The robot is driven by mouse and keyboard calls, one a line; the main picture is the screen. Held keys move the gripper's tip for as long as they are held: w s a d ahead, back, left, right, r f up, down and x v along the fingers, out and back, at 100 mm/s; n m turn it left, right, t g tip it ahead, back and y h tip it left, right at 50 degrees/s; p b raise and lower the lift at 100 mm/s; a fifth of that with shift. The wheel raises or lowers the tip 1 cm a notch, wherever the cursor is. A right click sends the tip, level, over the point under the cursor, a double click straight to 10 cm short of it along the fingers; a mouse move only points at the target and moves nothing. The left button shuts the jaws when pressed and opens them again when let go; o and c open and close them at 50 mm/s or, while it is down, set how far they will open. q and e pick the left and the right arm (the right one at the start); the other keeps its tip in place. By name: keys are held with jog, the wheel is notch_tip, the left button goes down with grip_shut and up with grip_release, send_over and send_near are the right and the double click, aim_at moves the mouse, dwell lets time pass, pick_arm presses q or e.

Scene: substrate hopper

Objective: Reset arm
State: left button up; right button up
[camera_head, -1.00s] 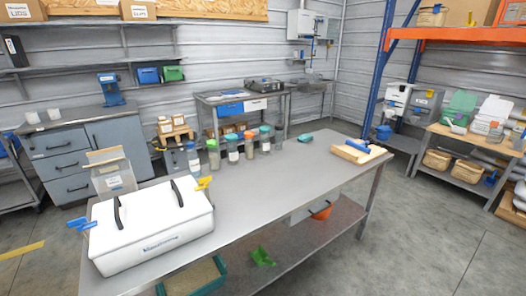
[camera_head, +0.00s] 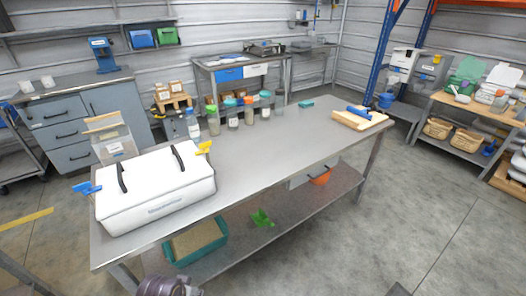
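Neither of my grippers shows in the head view. A small part at the bottom edge, left of the middle, looks like a piece of my own arm, with no fingers visible. A white box (camera_head: 160,212) with two dark handles stands on the near left of the metal table (camera_head: 270,165). A blue clip (camera_head: 86,188) is on its left side and a yellow clip (camera_head: 204,147) on its right back corner.
Several lidded jars (camera_head: 249,111) stand along the table's back edge. A clear bin (camera_head: 112,140) stands behind the box. A wooden block with a blue tool (camera_head: 360,117) lies at the right end. A teal tray (camera_head: 195,242) and green scoop (camera_head: 262,218) lie on the lower shelf.

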pick_arm(q)
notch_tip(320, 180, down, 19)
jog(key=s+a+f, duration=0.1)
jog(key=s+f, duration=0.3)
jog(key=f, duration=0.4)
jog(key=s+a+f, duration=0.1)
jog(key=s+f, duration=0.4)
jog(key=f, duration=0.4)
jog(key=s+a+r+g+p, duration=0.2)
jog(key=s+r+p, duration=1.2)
jog(key=p, duration=1.1)
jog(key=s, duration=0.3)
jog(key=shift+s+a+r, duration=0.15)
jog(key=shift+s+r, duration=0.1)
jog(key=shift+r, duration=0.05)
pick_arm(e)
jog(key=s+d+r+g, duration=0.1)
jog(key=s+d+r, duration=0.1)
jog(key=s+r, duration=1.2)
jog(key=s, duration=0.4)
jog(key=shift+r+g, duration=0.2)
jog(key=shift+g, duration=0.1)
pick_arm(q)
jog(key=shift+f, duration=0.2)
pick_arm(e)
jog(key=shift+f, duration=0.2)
